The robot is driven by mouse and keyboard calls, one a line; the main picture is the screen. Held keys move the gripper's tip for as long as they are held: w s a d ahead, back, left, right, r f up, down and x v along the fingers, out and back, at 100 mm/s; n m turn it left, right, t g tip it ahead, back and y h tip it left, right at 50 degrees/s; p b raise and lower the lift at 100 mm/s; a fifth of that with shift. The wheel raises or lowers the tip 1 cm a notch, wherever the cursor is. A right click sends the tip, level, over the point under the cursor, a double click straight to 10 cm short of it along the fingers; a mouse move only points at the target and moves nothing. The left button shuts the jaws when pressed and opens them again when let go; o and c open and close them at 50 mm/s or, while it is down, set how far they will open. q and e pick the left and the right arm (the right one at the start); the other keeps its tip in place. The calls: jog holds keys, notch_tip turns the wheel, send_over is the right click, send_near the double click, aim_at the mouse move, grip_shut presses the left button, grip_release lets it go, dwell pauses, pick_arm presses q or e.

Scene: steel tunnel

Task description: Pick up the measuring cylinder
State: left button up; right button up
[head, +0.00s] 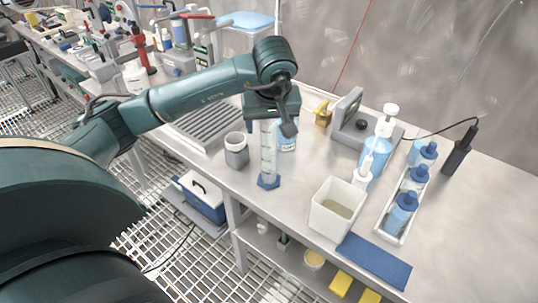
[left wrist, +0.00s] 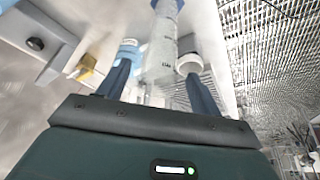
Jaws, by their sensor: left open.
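The measuring cylinder (head: 267,155) is clear, with a blue hexagonal foot, and stands upright on the steel bench near its front edge. My left gripper (head: 272,122) is above it and covers its top in the head view. In the left wrist view my left gripper (left wrist: 160,84) is open, and the cylinder (left wrist: 162,48) shows between its two dark fingers, running away from the camera. I cannot tell whether either finger touches it. My right gripper is not in view.
A grey-and-white cup (head: 236,151) stands close left of the cylinder, and a blue-liquid bottle (head: 287,138) close behind. A cream bin (head: 337,208), a blue mat (head: 374,260) and a tray of blue-capped bottles (head: 404,205) stand to the right.

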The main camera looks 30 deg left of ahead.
aim_at(269, 153)
pick_arm(q)
jog(key=shift+x, duration=1.95)
jog(key=shift+d, duration=0.1)
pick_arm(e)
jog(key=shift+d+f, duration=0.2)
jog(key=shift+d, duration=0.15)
pick_arm(q)
jog(key=shift+c, duration=0.6)
jog(key=c, duration=1.3)
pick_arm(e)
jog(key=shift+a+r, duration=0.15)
